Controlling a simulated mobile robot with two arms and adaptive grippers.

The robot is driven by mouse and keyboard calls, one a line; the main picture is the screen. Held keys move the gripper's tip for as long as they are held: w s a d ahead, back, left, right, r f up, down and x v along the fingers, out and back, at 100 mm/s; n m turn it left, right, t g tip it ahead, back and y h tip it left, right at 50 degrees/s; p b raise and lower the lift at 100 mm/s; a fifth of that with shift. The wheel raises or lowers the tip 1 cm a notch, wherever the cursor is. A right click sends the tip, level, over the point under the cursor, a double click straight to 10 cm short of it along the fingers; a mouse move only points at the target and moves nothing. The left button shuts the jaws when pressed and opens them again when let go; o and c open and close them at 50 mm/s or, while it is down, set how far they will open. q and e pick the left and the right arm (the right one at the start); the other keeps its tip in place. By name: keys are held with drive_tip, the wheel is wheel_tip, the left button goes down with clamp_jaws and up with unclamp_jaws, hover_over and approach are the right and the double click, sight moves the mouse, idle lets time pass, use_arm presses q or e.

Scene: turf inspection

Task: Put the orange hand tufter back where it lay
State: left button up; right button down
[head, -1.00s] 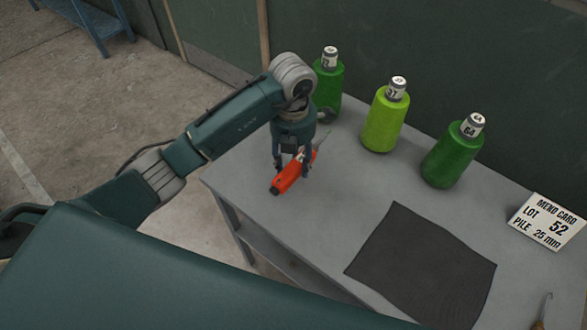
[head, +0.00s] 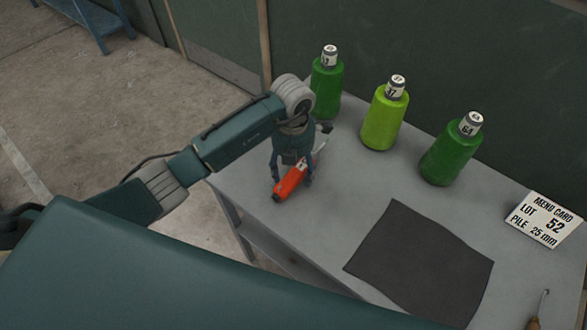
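The orange hand tufter (head: 290,183) lies near the left end of the grey table, its orange handle pointing to the front left. My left gripper (head: 292,179) points down over the tufter, with one finger on each side of the handle. The fingers look spread wider than the handle, so the gripper appears open around it. The tufter looks to be at the tabletop, though the contact beneath it is hidden. My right gripper is not in view.
Dark green (head: 326,88), lime (head: 385,118) and green (head: 450,153) yarn cones stand along the table's back. A dark mat (head: 420,262) lies at the front right. A white mend card (head: 546,220) and a wooden-handled hook (head: 537,312) are at the right. The table (head: 350,185) is bare between.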

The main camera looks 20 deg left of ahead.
sight(293, 169)
use_arm(q)
drive_tip(key=shift+r, duration=0.1)
wheel_tip(293, 169, up, 12)
drive_tip(key=b, duration=0.3)
idle(0.6)
